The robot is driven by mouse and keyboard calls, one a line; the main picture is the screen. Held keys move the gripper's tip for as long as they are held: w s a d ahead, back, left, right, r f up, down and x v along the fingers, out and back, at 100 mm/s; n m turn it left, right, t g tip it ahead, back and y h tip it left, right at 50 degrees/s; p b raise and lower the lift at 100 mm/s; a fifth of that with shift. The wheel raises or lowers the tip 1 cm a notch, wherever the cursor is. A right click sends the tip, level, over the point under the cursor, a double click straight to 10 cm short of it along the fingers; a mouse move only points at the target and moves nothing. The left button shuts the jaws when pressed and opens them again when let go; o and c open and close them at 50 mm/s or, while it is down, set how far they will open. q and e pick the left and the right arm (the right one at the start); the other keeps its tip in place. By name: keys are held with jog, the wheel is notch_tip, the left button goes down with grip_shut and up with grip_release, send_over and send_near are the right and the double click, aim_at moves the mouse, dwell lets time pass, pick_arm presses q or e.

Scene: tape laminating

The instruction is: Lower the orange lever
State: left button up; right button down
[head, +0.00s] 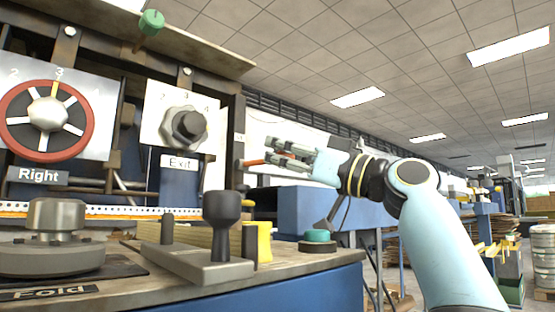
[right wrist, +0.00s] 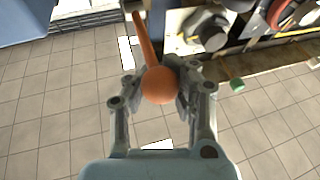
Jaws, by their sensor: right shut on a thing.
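The orange lever (right wrist: 146,38) shows in the right wrist view as a thin shaft ending in a round ball knob (right wrist: 160,85). My right gripper (right wrist: 161,88) is shut on the lever at its knob, one finger on each side. In the head view only a small orange piece of the lever (head: 251,162) shows at the fingertips of my right gripper (head: 272,157), beside the machine's right edge. The rest of the lever is hidden there by the fingers. My left gripper is in neither view.
The machine carries a red-rimmed dial (head: 88,122) marked "Right" and a grey "Exit" knob (head: 187,125). On its worktop (head: 290,262) stand a dark-knobbed handle (head: 222,212), a grey "Fold" knob (head: 55,222) and a green button (head: 317,236). Open floor shows beneath the lever.

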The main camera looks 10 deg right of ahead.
jog(key=shift+f, duration=0.2)
dwell(0.3)
jog(key=c, duration=1.7)
grip_release()
jog(key=o, duration=0.5)
jog(key=shift+s+d+r, duration=0.15)
jog(key=shift+s+d, duration=0.15)
jog(key=shift+d, duration=0.3)
jog(key=shift+c, duration=0.2)
jog(key=o, duration=0.3)
jog(key=shift+w+a, duration=0.15)
jog(key=shift+a, duration=0.15)
jog(key=shift+d, duration=0.1)
jog(key=shift+s+d+f, duration=0.25)
jog(key=s+d, duration=0.7)
jog(key=d, duration=0.2)
jog(key=shift+s+d, duration=0.3)
jog(key=shift+d, duration=0.1)
